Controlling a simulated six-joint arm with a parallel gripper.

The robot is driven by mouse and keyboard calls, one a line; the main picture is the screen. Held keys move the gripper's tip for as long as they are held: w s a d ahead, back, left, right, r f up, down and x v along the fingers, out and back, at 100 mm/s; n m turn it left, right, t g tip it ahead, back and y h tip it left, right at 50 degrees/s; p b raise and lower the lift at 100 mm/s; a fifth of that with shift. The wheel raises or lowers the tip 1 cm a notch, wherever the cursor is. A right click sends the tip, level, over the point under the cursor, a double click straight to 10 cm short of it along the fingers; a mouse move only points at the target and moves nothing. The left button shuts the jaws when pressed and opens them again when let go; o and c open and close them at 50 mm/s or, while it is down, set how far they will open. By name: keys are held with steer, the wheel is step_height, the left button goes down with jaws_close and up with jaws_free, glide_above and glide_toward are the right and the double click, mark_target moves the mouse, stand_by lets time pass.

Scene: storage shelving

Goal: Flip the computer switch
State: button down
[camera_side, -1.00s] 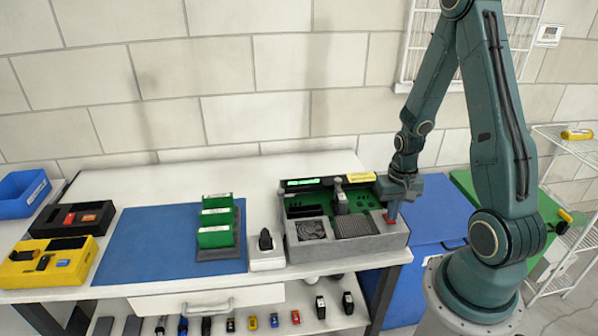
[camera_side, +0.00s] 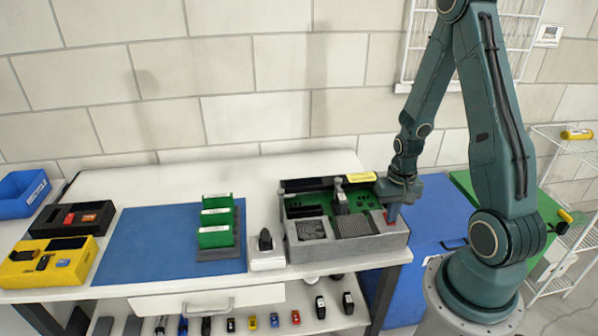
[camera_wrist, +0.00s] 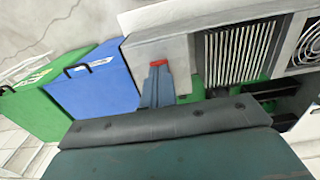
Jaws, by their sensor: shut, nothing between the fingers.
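The computer (camera_side: 310,262) is an open grey case with a green circuit board, a fan and a heatsink, at the right end of the white bench. It also shows upside down at the top of the wrist view (camera_wrist: 180,38). The red switch (camera_side: 390,222) is at its front right corner and appears as a red strip in the wrist view (camera_wrist: 158,63). My gripper (camera_side: 392,215) points down with its fingers shut and empty, the tips at or touching the switch. They partly cover it, so its tilt cannot be told. The display strip (camera_side: 303,185) at the case's back is dark.
A white power socket with a black plug (camera_side: 266,242) stands left of the computer. Green cards in a rack (camera_side: 216,218) stand on a blue mat (camera_side: 150,245). Blue (camera_side: 425,235) and green bins are right of the bench. The mat's left part is clear.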

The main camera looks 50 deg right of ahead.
step_height(320, 180, up, 7)
stand_by(1.1)
steer(key=w+a+r+n+t+h, duration=0.1)
steer(key=w+a+r+n+t, duration=0.2)
steer(key=a+r, duration=0.85)
steer(key=s+a+r+n+t, duration=0.1)
steer(key=s+a+r+n, duration=0.2)
steer(key=r, duration=0.2)
steer(key=s+a+r+n+t+y, duration=0.1)
steer(key=s+a+r+n, duration=0.2)
steer(key=r, duration=0.3)
steer(key=shift+s+a+t, duration=0.3)
steer(key=shift+s+a, duration=0.25)
steer(key=shift+s, duration=0.15)
